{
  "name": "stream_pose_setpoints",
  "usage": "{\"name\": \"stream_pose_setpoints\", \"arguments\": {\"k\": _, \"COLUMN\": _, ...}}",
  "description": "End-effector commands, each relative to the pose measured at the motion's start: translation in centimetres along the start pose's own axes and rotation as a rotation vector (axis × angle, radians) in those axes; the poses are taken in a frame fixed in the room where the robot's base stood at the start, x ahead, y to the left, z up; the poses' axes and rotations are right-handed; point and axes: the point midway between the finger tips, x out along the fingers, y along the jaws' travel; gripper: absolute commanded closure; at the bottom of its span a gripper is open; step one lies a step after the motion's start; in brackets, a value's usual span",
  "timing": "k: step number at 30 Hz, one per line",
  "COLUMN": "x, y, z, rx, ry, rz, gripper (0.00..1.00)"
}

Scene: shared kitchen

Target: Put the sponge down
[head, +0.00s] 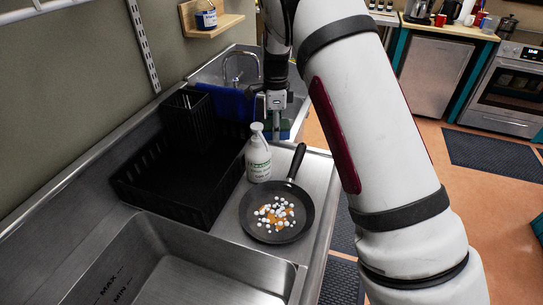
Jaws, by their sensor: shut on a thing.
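My gripper (276,112) points down beyond the soap bottle, near the far sink. It is shut on the sponge (285,129), a small dark green and bluish block that shows just below the fingers. The fingers and the bottle hide part of the sponge. I cannot tell whether the sponge touches the counter or hangs above it.
A white bottle (258,160) and a dark pan (276,235) with white and orange bits stand on the steel counter. A black rack (155,197) and a blue cloth (228,103) are to the left. An empty basin (180,283) is in front; a faucet (240,66) is behind.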

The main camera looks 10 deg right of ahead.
Motion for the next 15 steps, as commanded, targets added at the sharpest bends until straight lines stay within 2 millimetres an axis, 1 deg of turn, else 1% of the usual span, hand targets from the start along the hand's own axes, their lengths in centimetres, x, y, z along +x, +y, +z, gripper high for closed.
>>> {"name": "stream_pose_setpoints", "arguments": {"k": 1, "x": 1.4, "y": 0.0, "z": 0.0, "rx": 0.001, "ry": 0.001, "rz": 0.004, "gripper": 0.72}}
{"name": "stream_pose_setpoints", "arguments": {"k": 3, "x": 2.7, "y": 0.0, "z": -0.1, "rx": 0.003, "ry": 0.000, "rz": 0.003, "gripper": 0.72}}
{"name": "stream_pose_setpoints", "arguments": {"k": 6, "x": 4.2, "y": -0.1, "z": -0.1, "rx": 0.003, "ry": 0.000, "rz": 0.001, "gripper": 0.72}}
{"name": "stream_pose_setpoints", "arguments": {"k": 13, "x": 5.5, "y": -0.1, "z": -0.1, "rx": 0.002, "ry": 0.000, "rz": 0.000, "gripper": 0.72}}
{"name": "stream_pose_setpoints", "arguments": {"k": 15, "x": 6.3, "y": 0.0, "z": -0.1, "rx": 0.002, "ry": 0.000, "rz": 0.002, "gripper": 0.72}}
